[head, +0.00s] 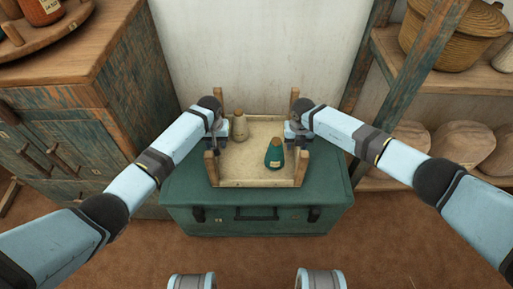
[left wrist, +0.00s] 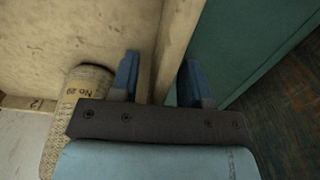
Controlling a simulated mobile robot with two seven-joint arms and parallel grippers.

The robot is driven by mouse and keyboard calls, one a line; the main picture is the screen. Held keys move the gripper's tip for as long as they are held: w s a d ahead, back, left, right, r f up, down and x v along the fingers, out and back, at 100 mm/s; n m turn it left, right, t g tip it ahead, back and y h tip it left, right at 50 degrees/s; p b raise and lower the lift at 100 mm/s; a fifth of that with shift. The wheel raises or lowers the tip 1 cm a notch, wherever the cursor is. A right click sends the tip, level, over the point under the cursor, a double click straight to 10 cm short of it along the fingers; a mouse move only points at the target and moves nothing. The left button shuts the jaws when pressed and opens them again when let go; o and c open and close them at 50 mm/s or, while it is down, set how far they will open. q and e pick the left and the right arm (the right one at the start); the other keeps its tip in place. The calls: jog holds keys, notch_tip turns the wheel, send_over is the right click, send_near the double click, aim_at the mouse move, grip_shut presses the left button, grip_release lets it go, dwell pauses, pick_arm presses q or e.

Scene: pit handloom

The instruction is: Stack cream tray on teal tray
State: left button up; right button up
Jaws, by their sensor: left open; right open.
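The cream tray (head: 240,178), with wooden corner posts, sits on a teal chest (head: 185,205). No separate teal tray can be made out. A cream cone (head: 239,128) stands inside the tray at back left, and a teal cone (head: 274,154) stands at the right. My left gripper (head: 217,139) is at the tray's left side. In the left wrist view its open fingers (left wrist: 160,80) straddle the tray's wooden side wall, apart from it. My right gripper (head: 298,141) is open at the tray's right side; its fingertips are partly hidden.
A wooden cabinet (head: 110,85) with a turntable stands at left. Shelves (head: 440,80) at right hold a basket (head: 455,35) and rounded pale forms (head: 460,145). A pale wall (head: 260,55) is behind the chest. Brown floor (head: 270,255) is clear in front.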

pick_arm(q)
grip_shut()
pick_arm(e)
grip_shut()
pick_arm(q)
jog(key=shift+r, duration=0.15)
pick_arm(e)
jog(key=shift+r, duration=0.1)
